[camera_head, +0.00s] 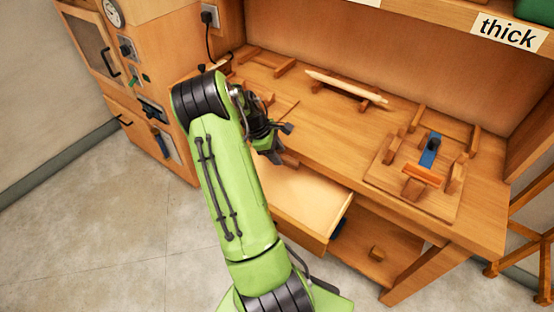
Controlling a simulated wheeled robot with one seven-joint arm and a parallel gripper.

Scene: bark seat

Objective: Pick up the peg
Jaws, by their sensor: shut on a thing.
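My green arm reaches over the front edge of the wooden workbench (330,150), left of its middle. My dark gripper (272,148) is low by the bench front, just above the left part of the open drawer. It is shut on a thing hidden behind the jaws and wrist. I cannot make out its shape, or tell whether it is the peg. I cannot pick out the peg for certain elsewhere.
A long pale wooden stick (345,87) lies on supports at the back of the bench. A wooden jig (390,185) with a blue piece (430,152) stands at the right. The open drawer (310,206) juts out in front.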

